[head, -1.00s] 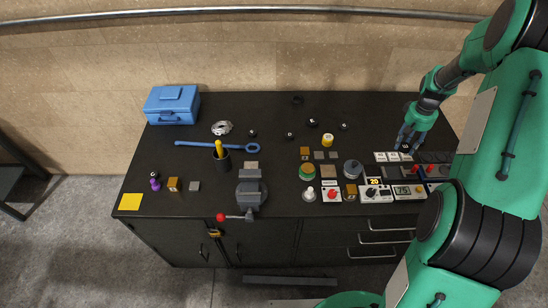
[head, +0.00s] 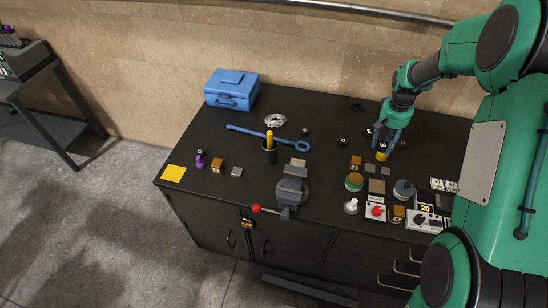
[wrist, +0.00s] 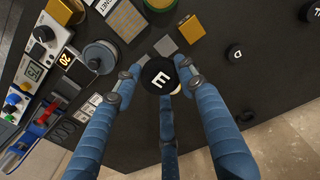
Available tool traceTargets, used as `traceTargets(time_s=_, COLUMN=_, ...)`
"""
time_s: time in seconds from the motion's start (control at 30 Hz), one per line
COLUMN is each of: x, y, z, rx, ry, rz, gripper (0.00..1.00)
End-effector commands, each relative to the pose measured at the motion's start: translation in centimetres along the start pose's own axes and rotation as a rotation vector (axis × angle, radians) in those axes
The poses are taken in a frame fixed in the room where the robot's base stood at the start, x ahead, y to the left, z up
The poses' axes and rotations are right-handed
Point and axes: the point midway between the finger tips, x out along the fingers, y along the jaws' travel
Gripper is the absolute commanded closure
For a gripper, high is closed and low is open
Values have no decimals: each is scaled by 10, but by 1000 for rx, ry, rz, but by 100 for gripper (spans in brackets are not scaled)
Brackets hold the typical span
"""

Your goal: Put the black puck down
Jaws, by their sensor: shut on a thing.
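A black puck (wrist: 158,76) with a white letter E sits between the fingers of my gripper (wrist: 160,80) in the wrist view. My gripper is shut on it. In the head view my gripper (head: 384,148) is over the right half of the bench, beside and above a yellow piece (head: 381,156). The held puck is hard to make out in the head view. I cannot tell its exact height above the black bench top (head: 320,108).
Other dark lettered pucks (head: 342,141) lie left of my gripper. Small square blocks (head: 370,168), a grey knob (head: 403,190) and a counter panel (head: 424,218) crowd the front. A vise (head: 292,188) and a blue toolbox (head: 231,90) stand farther left.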

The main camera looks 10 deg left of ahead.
Motion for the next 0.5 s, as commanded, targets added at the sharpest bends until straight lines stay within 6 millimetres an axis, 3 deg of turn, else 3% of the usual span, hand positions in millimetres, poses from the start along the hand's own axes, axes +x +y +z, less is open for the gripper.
traceTargets(time_s=0.03, x=1, y=-20, z=-1, rx=-14, ry=3, rz=0, gripper=83)
traceTargets(time_s=0.5, x=-8, y=-186, z=15, rx=-83, ry=18, rz=-7, gripper=83)
